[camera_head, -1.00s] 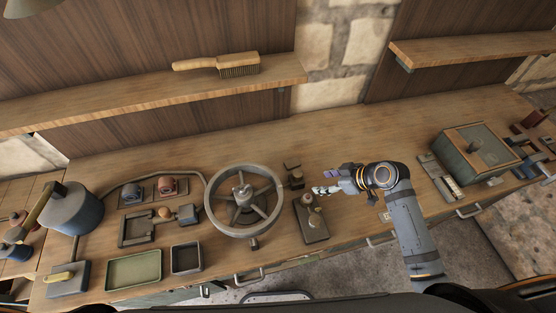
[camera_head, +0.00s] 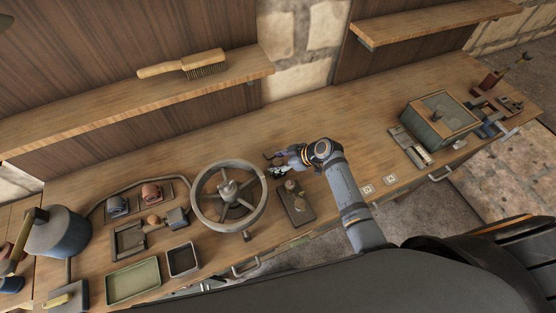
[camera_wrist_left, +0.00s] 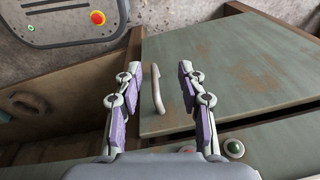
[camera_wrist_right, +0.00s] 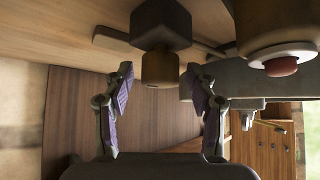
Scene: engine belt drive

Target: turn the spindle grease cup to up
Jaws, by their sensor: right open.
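In the right wrist view a short brass cylinder (camera_wrist_right: 160,68), which looks like the spindle grease cup, is joined to a dark block (camera_wrist_right: 160,22). My right gripper (camera_wrist_right: 159,82) is open, with its fingers apart on either side of the cylinder and a visible gap at each side. In the head view my right gripper (camera_head: 272,163) is just right of the spoked handwheel (camera_head: 199,200) and largely hides the cup and block. I cannot tell which way the cup is turned. My left gripper (camera_wrist_left: 160,78) is open and empty, and shows only in the left wrist view.
A dark plate (camera_head: 299,211) with a brass fitting stands close to my right gripper. A large brass part (camera_wrist_right: 275,25) with a red button is nearby in the right wrist view. A green cabinet front (camera_wrist_left: 230,65) with a handle is before my left gripper.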

